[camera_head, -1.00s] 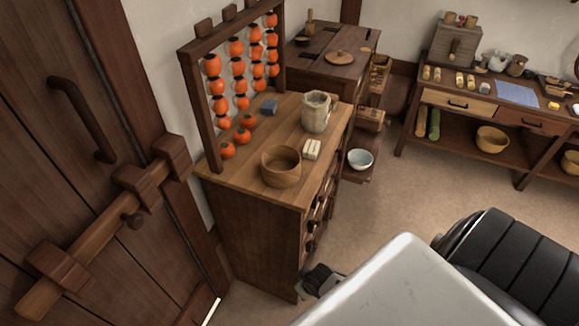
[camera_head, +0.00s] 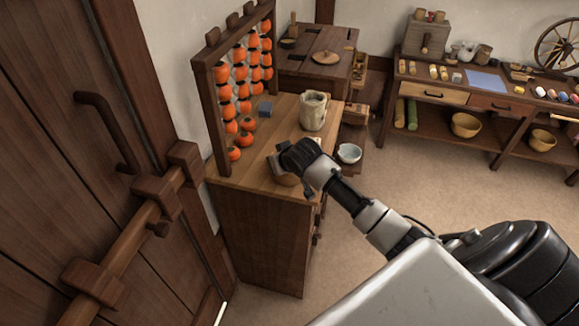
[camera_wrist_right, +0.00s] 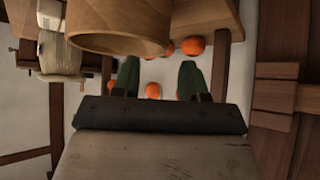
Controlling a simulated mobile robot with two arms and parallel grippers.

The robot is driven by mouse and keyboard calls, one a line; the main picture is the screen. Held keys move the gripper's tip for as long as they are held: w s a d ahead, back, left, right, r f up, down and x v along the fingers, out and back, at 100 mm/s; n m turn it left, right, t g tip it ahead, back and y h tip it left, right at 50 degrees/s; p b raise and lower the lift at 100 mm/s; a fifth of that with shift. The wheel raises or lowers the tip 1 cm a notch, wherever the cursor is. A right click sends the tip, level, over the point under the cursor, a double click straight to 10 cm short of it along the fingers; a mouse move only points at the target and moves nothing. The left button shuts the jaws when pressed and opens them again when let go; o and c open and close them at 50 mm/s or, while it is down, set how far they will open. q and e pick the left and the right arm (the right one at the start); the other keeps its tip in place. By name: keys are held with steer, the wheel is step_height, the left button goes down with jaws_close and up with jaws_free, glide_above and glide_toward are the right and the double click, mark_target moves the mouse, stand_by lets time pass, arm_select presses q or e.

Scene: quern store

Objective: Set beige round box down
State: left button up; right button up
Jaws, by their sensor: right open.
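The beige round box (camera_head: 286,180) stands on the wooden cabinet top (camera_head: 240,180) near its front edge. In the head view my right gripper covers most of it. My left gripper is not in view.
A rack of orange persimmons (camera_head: 240,75) stands along the cabinet's wall side, with loose ones at its foot. A pale pitcher (camera_head: 313,112) and a small blue-grey block (camera_head: 265,109) stand further back. A barred wooden door (camera_head: 60,150) is at left. Floor is clear at right.

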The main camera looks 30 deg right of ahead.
steer(key=shift+p+x, duration=0.7)
steer(key=shift+x, duration=2.15)
steer(key=shift+a+f, duration=0.1)
steer(key=shift+a, duration=0.1)
steer(key=shift+s, duration=0.1)
jaws_close()
